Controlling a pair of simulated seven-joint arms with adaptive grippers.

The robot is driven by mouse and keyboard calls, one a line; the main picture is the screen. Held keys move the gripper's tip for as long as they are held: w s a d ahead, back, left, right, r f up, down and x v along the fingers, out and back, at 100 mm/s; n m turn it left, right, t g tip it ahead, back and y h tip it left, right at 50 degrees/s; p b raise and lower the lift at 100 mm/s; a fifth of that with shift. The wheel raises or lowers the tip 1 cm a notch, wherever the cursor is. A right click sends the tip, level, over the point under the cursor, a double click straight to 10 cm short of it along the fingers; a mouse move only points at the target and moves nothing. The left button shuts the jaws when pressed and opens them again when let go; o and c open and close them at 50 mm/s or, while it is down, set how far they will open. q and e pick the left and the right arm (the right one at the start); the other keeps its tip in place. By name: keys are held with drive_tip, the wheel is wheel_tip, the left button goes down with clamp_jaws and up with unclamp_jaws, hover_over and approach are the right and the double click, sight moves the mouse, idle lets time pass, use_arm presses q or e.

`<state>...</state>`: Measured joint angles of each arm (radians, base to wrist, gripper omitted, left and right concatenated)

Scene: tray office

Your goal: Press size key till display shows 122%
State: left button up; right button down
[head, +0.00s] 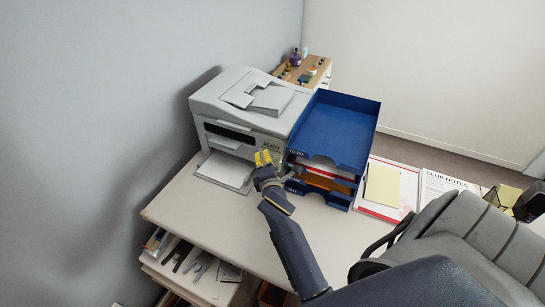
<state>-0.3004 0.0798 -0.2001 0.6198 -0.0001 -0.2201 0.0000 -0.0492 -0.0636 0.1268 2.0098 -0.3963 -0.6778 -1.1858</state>
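The grey-white printer (224,101) stands on the desk against the wall, with a paper sheet in its front tray. Its small front panel with the display (271,143) is at the right of its front face and carries dark text too small to read. The size key cannot be made out; my gripper is in front of that area. My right gripper (263,158) is just in front of the panel, its yellow fingertips close together with nothing seen between them. Whether it touches the printer cannot be told. My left gripper is out of view.
A blue stacked letter tray (340,128) stands right beside the printer, close to my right gripper. Papers and a yellow pad (382,186) lie to its right. A grey chair (470,225) is at the lower right. The desk (190,212) is clear at the front left.

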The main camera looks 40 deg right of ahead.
drive_tip(key=c, duration=2.1)
unclamp_jaws()
clamp_jaws()
drive_tip(key=shift+w+d+f, duration=0.3)
drive_tip(key=shift+w+d, duration=0.1)
drive_tip(key=shift+d, duration=0.25)
drive_tip(key=shift+s+a+r, duration=0.3)
drive_tip(key=shift+s+a, duration=0.1)
drive_tip(key=shift+a, duration=0.25)
drive_tip(key=shift+s+a+r, duration=0.35)
drive_tip(key=shift+s+a, duration=0.05)
drive_tip(key=shift+a, duration=0.25)
drive_tip(key=shift+s+a+r, duration=0.3)
drive_tip(key=shift+s+a, duration=0.05)
drive_tip(key=shift+a, duration=0.3)
drive_tip(key=shift+s+a+r, duration=0.35)
drive_tip(key=shift+s+a, duration=0.05)
drive_tip(key=shift+a, duration=0.25)
